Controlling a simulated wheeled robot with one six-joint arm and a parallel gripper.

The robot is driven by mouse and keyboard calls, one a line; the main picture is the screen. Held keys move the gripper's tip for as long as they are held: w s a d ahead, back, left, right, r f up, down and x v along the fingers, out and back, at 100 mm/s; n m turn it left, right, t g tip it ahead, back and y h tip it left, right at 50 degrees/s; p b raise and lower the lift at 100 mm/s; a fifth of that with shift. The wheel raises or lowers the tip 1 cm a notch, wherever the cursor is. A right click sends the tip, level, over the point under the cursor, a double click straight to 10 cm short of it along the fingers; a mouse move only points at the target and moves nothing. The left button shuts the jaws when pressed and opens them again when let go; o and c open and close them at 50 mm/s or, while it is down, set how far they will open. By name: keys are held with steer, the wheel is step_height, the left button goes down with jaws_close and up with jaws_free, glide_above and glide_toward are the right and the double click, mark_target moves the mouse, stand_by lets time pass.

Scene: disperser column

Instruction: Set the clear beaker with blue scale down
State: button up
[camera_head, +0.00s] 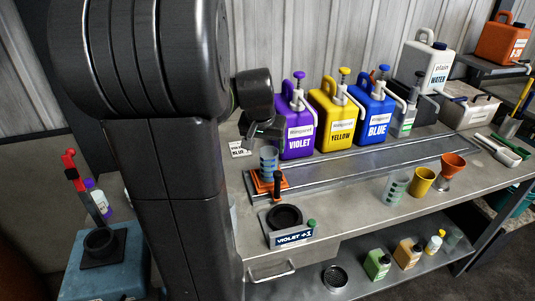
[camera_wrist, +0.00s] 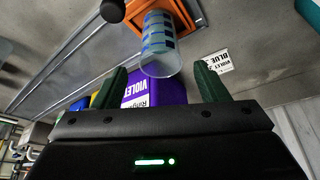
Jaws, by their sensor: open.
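The clear beaker with blue scale (camera_head: 268,164) stands upright on a small orange stand (camera_head: 260,187) at the left end of the metal tray. It also shows in the wrist view (camera_wrist: 158,42), with the orange stand (camera_wrist: 192,14) under its base. My gripper (camera_wrist: 158,82) is open, its two green fingers spread wide with nothing between them. The beaker is just beyond the fingertips, apart from them. In the head view my gripper (camera_head: 262,130) is behind and above the beaker, partly hidden by my own arm.
Violet (camera_head: 296,138), yellow (camera_head: 334,128) and blue (camera_head: 376,115) pump jugs line the tray's back. A green-marked beaker (camera_head: 396,188), yellow cup (camera_head: 422,182) and orange funnel (camera_head: 452,168) stand at right. A black ring holder labelled "VIOLET +1" (camera_head: 294,238) sits in front.

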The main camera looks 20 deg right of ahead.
steer(key=shift+v, duration=1.55)
steer(key=shift+o, duration=0.4)
